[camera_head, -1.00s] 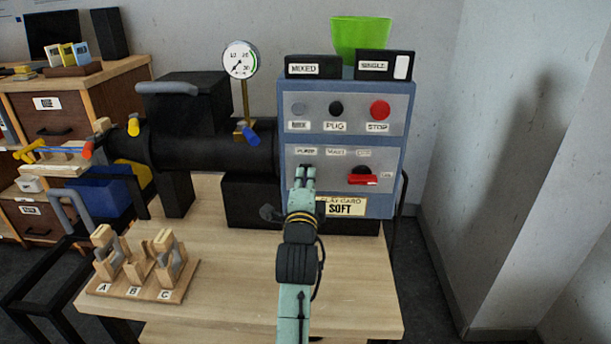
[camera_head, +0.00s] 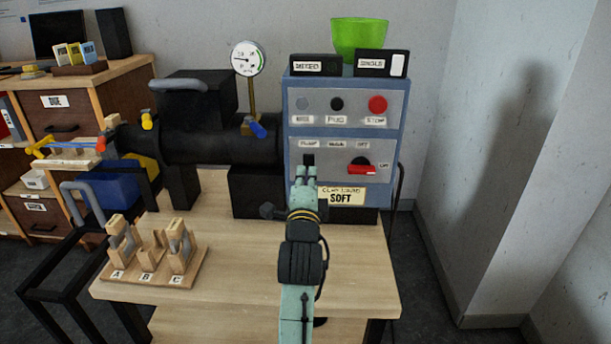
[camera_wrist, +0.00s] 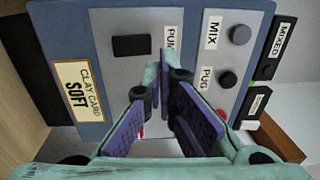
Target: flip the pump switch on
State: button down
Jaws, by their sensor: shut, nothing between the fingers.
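The pump switch (camera_head: 308,159) is a small black rocker under the PUMP label on the lower grey panel of the blue control box (camera_head: 397,140). It also shows in the wrist view as a black rectangle (camera_wrist: 131,45), clear of the fingers. I cannot tell which way it is tipped. My gripper (camera_head: 306,170) is shut and empty, its fingertips just below and in front of the switch in the head view. The wrist view shows its purple-padded fingers (camera_wrist: 165,85) over the panel, near the PUMP label.
A red-handled knob (camera_head: 362,169) sits right of the switch. Grey, black and red STOP (camera_head: 377,104) buttons are above. A SOFT card (camera_head: 341,196) is below. A pressure gauge (camera_head: 248,59) stands left. A wooden rack (camera_head: 150,268) occupies the table's left; its front right is clear.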

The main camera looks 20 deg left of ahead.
jog(key=b+v, duration=0.1)
jog(key=v, duration=0.5)
jog(key=shift+r, duration=0.45)
jog(key=shift+s+d, duration=0.1)
